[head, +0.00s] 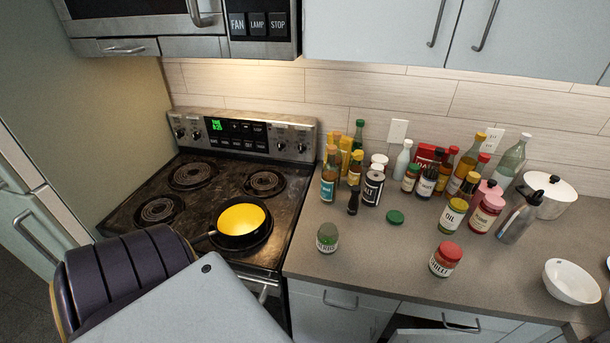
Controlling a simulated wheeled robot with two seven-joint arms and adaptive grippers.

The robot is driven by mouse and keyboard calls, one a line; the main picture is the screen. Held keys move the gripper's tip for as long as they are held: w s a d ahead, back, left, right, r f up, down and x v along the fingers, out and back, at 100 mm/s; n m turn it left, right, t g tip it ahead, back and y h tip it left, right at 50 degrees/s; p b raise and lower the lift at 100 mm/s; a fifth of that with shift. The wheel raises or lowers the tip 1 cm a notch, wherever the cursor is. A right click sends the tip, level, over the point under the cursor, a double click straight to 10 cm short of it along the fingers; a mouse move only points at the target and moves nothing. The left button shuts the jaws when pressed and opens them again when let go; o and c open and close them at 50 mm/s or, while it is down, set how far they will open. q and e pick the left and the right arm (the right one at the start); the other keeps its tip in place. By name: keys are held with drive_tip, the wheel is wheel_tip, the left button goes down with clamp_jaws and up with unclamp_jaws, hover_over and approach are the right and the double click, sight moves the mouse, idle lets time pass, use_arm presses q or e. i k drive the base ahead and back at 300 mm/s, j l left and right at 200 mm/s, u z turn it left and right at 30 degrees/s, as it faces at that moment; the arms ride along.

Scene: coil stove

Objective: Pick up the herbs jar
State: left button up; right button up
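The herbs jar (327,238) is a small glass jar with green contents and a label reading "HERBS". It stands upright on the grey countertop (380,262), near its front left part, just right of the stove. No lid shows clearly on it. A round green lid (395,216) lies on the counter to its right and a little behind. Neither of my grippers is in view. Large grey and dark ribbed parts at the bottom left look like my own body and hide part of the stove front.
A jar with a red lid (446,259) stands to the right. Several bottles and jars crowd the back of the counter. A white bowl (571,281) is at the far right. A pan with a yellow inside (241,221) sits on the stove (210,177). Counter space around the herbs jar is clear.

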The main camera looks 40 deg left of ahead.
sight(327, 238)
drive_tip(key=u, duration=1.25)
